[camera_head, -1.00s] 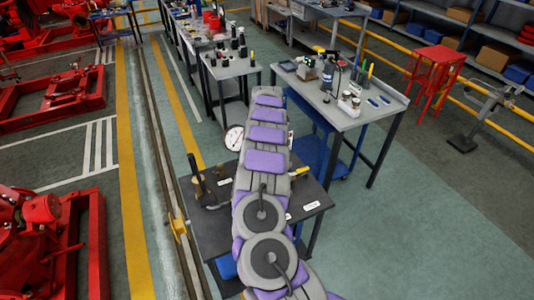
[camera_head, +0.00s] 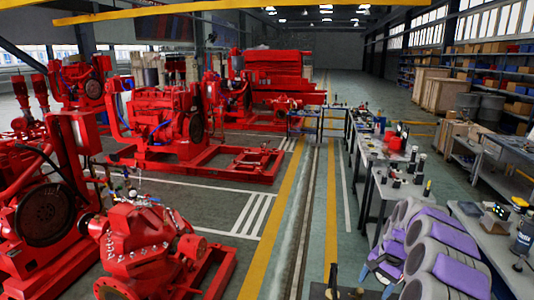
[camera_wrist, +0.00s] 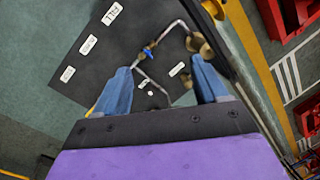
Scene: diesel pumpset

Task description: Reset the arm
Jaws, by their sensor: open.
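My gripper (camera_wrist: 160,65) shows in the wrist view as two blue fingers spread wide apart, with nothing held between them. Beyond the fingers is a dark table top (camera_wrist: 75,70) with white labels. A bent metal rod with a blue part (camera_wrist: 148,50) lies in view between and beyond the fingertips, apart from them as far as I can tell. Brass-coloured fittings (camera_wrist: 200,45) are near the right finger. In the head view my purple and grey arm is folded at the lower right, and it hides part of the benches.
Red pumpsets (camera_head: 165,120) stand on the left. Grey workbenches (camera_head: 400,185) with tools and bottles run along the right, close to my arm. Shelves (camera_head: 490,75) stand behind. The floor lane with yellow lines (camera_head: 285,200) is clear.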

